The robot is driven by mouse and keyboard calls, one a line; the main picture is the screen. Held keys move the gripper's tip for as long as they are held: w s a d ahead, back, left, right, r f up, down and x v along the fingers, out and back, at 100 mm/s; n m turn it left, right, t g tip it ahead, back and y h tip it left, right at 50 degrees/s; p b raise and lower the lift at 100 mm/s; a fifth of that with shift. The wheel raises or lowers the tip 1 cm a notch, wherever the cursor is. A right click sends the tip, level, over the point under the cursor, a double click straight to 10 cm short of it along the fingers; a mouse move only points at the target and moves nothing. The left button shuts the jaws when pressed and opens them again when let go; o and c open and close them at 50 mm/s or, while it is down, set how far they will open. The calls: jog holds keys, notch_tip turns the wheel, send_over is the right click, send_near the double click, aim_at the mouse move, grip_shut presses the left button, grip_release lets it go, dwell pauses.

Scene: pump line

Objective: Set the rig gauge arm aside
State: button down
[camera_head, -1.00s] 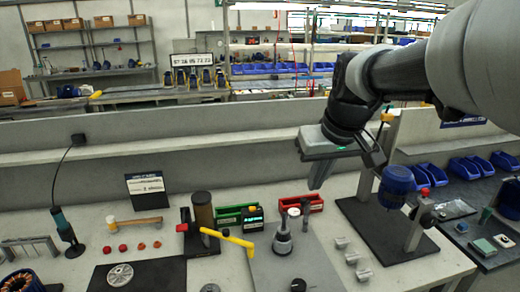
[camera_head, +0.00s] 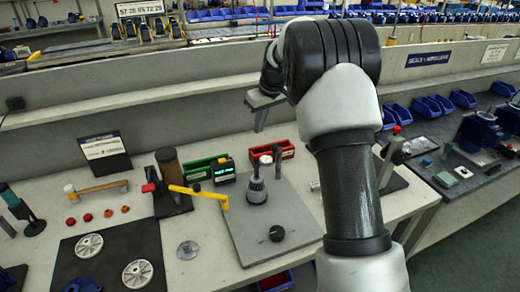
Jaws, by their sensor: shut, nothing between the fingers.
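A yellow arm (camera_head: 196,193), which looks like the rig gauge arm, reaches right from near the brown cylinder (camera_head: 168,165) and bends down at its right end. That end hangs over or near the left edge of the grey plate (camera_head: 232,238). A dark stand with a grey knobbed top (camera_head: 257,188) stands on this plate, to the right of the yellow arm. My gripper (camera_head: 261,122) is raised behind and above the red bin, well apart from the yellow arm. Its jaws look shut and empty; my own arm partly hides it.
Green (camera_head: 198,169) and red (camera_head: 284,150) bins stand behind the plate. A mallet (camera_head: 96,188), small red parts and a black mat with discs (camera_head: 136,272) lie to the left. A low wall (camera_head: 110,115) runs behind.

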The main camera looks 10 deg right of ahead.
notch_tip(320, 180, down, 9)
jog(key=shift+s+d+f+p, duration=0.15)
jog(key=shift+s+f+p, duration=0.05)
jog(key=shift+s+p, duration=0.15)
dwell(0.6)
jog(key=shift+s+d+f+b, duration=0.1)
jog(key=shift+b, duration=0.2)
